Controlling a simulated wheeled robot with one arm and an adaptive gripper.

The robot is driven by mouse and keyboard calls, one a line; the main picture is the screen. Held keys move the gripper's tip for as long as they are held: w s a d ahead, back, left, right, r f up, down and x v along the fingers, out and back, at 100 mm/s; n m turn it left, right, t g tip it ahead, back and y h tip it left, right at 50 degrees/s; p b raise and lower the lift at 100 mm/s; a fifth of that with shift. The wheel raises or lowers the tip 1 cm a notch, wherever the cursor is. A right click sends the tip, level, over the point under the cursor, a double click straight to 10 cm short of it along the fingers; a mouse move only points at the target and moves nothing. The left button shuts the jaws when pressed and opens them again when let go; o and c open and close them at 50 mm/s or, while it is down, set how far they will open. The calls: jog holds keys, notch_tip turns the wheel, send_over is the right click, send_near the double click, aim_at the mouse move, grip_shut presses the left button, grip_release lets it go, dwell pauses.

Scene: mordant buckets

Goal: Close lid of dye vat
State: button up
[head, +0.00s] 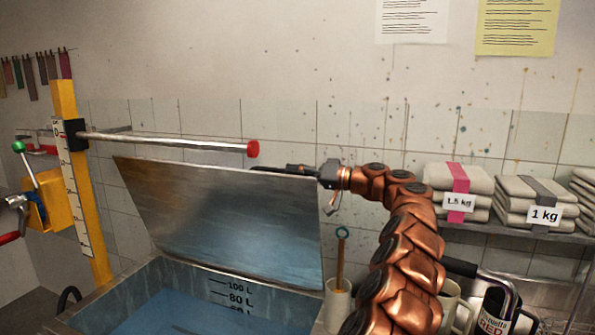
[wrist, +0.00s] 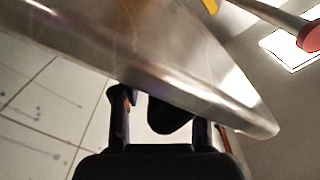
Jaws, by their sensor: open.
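The dye vat (head: 85,318) holds blue liquid, with litre marks on its inner wall. Its metal lid (head: 230,225) stands raised and tilted back. My gripper (head: 275,168) is at the lid's upper right corner, its fingers partly hidden by the lid's top edge. In the wrist view the lid (wrist: 150,60) crosses in front of my gripper (wrist: 160,110), very close to the fingers. The fingers are apart. A dark rounded shape lies between them, and I cannot tell what it is. Whether the fingers touch the lid is unclear.
A metal bar with a red end (head: 190,142) juts out above the lid from a yellow post (head: 85,180). A shelf with folded cloth stacks (head: 535,205) is at right. Mugs (head: 497,312) and a white pot (head: 337,300) with a stick stand beside the vat.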

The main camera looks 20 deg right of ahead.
grip_shut()
dwell(0.4)
dwell(0.4)
